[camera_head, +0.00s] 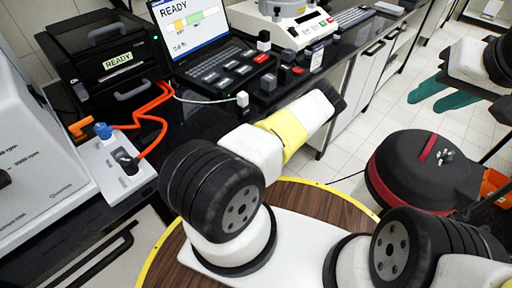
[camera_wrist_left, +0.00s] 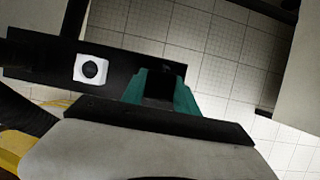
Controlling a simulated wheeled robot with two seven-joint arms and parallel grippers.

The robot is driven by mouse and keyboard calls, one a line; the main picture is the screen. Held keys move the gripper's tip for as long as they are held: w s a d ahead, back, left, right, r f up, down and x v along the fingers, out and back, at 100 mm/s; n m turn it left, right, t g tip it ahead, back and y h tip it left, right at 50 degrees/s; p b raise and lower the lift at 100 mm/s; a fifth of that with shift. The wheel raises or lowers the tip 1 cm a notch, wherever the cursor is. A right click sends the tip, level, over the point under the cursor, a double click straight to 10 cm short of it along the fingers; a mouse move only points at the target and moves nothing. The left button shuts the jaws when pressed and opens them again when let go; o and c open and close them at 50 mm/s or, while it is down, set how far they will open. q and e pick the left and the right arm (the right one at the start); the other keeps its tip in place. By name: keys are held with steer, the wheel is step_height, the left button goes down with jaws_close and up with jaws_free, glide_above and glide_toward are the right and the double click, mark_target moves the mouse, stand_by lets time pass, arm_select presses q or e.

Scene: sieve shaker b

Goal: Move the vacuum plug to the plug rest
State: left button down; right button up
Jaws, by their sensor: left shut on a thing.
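My left arm reaches from the bottom centre to the bench's front edge in the head view; its fingertips are hidden there behind its black hand. In the left wrist view my left gripper (camera_wrist_left: 160,88) has teal fingers close around a dark piece (camera_wrist_left: 159,83), the vacuum plug, mostly hidden between them. A white square fitting (camera_wrist_left: 90,69) with a round black centre sits on a black bar left of the fingers; I cannot tell whether it is the plug rest.
The black and red vacuum (camera_head: 408,174) stands on the floor at right, a thin dark cable running left from it.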

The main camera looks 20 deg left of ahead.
arm_select(q)
steer(key=shift+f, duration=0.5)
stand_by(0.7)
steer(key=c, duration=0.9)
jaws_free()
steer(key=shift+o, duration=0.2)
steer(key=shift+r, duration=0.1)
steer(key=v, duration=0.7)
steer(key=shift+d+r, duration=0.15)
steer(key=shift+r, duration=0.1)
steer(key=shift+s, duration=0.1)
